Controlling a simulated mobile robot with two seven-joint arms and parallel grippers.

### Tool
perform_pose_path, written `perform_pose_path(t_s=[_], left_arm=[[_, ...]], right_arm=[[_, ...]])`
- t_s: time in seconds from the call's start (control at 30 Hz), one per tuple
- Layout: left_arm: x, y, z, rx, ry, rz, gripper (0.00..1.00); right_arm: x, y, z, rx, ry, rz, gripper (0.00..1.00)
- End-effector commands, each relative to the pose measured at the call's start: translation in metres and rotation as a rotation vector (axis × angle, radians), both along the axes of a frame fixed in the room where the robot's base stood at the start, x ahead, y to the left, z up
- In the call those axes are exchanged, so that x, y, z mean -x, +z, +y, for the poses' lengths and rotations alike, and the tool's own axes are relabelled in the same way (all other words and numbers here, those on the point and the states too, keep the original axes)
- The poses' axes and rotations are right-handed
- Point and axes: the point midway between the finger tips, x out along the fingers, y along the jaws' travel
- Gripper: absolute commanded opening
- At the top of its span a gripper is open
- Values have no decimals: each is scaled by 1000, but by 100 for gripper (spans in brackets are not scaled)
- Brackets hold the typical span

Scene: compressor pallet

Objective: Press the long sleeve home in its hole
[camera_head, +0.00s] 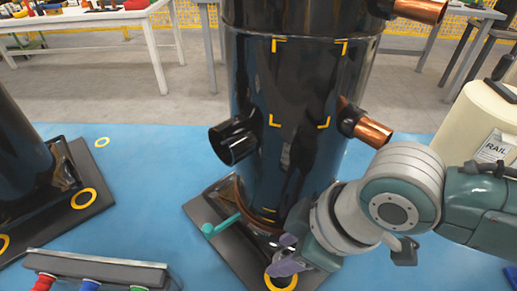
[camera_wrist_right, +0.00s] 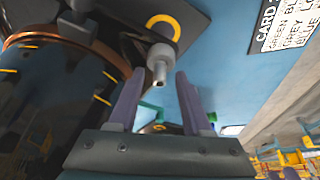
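A grey stepped cylinder (camera_wrist_right: 160,60), which looks like the long sleeve, stands out from the black base plate (camera_wrist_right: 193,18) beside a yellow ring (camera_wrist_right: 163,27) in the right wrist view. How deep it sits cannot be told. My right gripper (camera_wrist_right: 160,82) is open. Its two purple fingers point at the plate with the grey piece between and beyond their tips, with visible gaps on both sides. In the head view the right gripper (camera_head: 287,264) is low at the front of the black compressor (camera_head: 290,130), close to a yellow ring (camera_head: 281,282). My left gripper is not in view.
A teal pin-like piece (camera_head: 222,225) stands at the plate's left corner. A rack (camera_head: 90,267) with red, blue and green pieces is at lower left. Copper (camera_head: 368,125) and black (camera_head: 233,140) stubs jut from the compressor. A cream container (camera_head: 480,115) stands at right.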

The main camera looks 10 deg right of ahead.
Motion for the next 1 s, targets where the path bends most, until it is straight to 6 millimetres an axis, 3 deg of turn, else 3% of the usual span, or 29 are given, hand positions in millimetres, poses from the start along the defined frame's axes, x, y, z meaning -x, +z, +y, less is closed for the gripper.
perform_pose_path(t_s=[0.33, 0.7, 1.0], left_arm=[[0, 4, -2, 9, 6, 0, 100], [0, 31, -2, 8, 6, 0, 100], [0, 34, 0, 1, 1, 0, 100]], right_arm=[[1, 7, -2, -1, 0, -1, 52], [18, 73, -24, 1, 2, -2, 52], [23, 92, -31, 1, 1, 0, 52]])
